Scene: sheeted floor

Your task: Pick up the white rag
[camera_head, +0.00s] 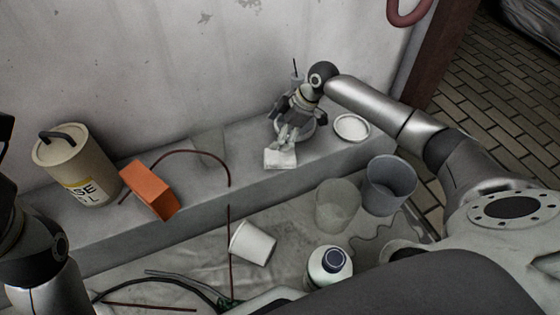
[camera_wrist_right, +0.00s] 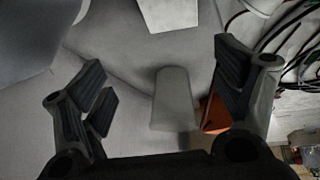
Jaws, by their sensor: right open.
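The white rag (camera_head: 281,159) is a small pale folded piece lying on the front edge of the grey concrete ledge (camera_head: 180,213) in the head view. My right gripper (camera_head: 285,137) is over the ledge, close behind the rag, fingers pointing down toward it.
On the ledge stand a beige canister (camera_head: 75,170), an orange block (camera_head: 149,189) and a white round dish (camera_head: 351,128). Below are a white cup (camera_head: 252,243), a grey bucket (camera_head: 389,186), a clear container (camera_head: 337,206), a bottle (camera_head: 329,266) and cables. A wall rises behind the ledge.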

